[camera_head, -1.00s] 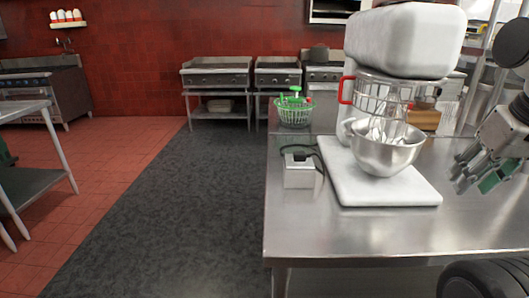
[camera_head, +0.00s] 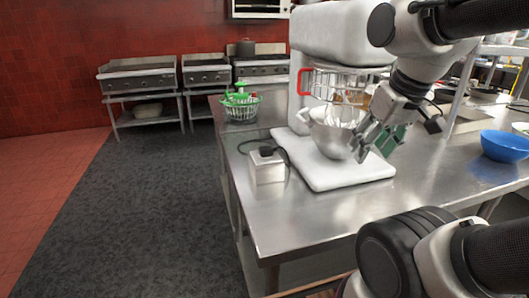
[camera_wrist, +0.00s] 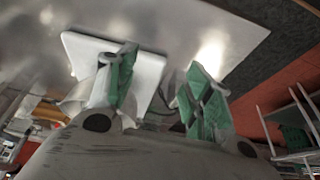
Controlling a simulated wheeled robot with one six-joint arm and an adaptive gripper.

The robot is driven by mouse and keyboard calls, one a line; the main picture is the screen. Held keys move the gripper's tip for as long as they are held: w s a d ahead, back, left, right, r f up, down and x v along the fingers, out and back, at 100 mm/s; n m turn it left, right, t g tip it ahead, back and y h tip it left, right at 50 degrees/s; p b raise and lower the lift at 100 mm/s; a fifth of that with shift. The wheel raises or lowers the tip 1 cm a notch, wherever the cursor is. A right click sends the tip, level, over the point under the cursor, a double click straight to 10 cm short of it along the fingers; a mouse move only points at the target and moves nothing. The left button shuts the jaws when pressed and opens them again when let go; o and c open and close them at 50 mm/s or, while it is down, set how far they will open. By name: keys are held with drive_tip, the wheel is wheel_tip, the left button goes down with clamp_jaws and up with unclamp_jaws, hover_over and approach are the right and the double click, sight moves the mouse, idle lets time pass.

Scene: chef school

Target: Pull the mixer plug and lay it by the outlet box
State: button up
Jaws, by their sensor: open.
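The plug (camera_head: 266,152) is a small dark piece on top of the outlet box (camera_head: 268,173), a pale metal box on the steel table. Its dark cord (camera_head: 283,155) loops behind the box toward the mixer (camera_head: 335,32), a big white machine with a steel bowl (camera_head: 330,135) on a white board (camera_head: 350,178). My gripper (camera_head: 374,148) is open and empty, in front of the bowl's right side, right of the plug and apart from it. In the wrist view its green-padded fingers (camera_wrist: 162,72) stand apart with the white board (camera_wrist: 85,50) behind; I cannot make out the plug there.
A blue bowl (camera_head: 505,146) is on the right. The steel table (camera_head: 310,215) is clear in front of the box and board. Stoves line the red back wall.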

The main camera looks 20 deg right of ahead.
drive_tip(key=w+a+r+g, duration=0.1)
drive_tip(key=w+a, duration=0.1)
drive_tip(key=w, duration=0.5)
drive_tip(key=w+a+r+g, duration=0.1)
drive_tip(key=w+a+r, duration=0.15)
drive_tip(key=w, duration=0.35)
drive_tip(key=g, duration=0.2)
approach(266, 148)
drive_tip(key=shift+w+f, duration=0.1)
drive_tip(key=shift+w, duration=0.1)
drive_tip(key=shift+f, duration=0.15)
drive_tip(key=shift+f, duration=4.4)
clamp_jaws()
drive_tip(key=shift+r, duration=3.05)
